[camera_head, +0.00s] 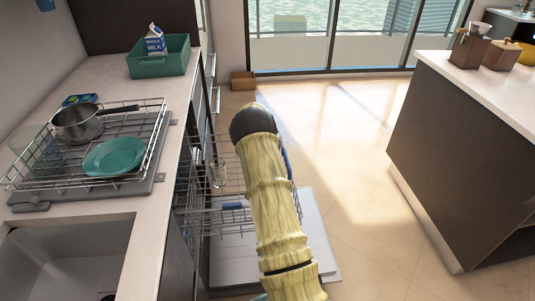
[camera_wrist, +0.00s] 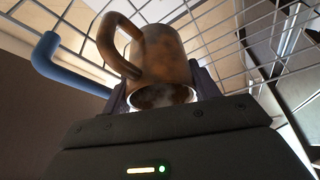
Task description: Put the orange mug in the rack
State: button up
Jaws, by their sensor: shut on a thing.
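The orange-brown mug (camera_wrist: 165,58) is between the fingers of my gripper (camera_wrist: 162,92) in the wrist view. My gripper is shut on it. The mug's handle points to the upper left, and a pale-rimmed end faces the camera. Wires of a rack (camera_wrist: 232,40) show behind the mug; I cannot tell whether they touch. In the head view, a pulled-out wire dishwasher rack (camera_head: 193,190) stands beside the counter. My arm covers part of this rack and hides my gripper and the mug there.
The lowered dishwasher door (camera_head: 318,232) lies at floor side. On the counter, a wire drying rack (camera_head: 150,140) holds a pot (camera_head: 75,124) and a teal plate (camera_head: 113,156). A teal bin (camera_head: 150,67) holds a milk carton (camera_head: 155,40). The floor (camera_head: 370,190) at right is open.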

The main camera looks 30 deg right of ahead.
jog(key=shift+f+b, duration=1.6)
jog(key=shift+f, duration=1.7)
jog(key=o, duration=1.3)
jog(key=shift+o, duration=0.2)
jog(key=p+v, duration=0.2)
jog(key=v, duration=1.5)
jog(key=shift+r, duration=0.15)
jog(key=shift+s+a, duration=0.1)
jog(key=shift+a, duration=0.05)
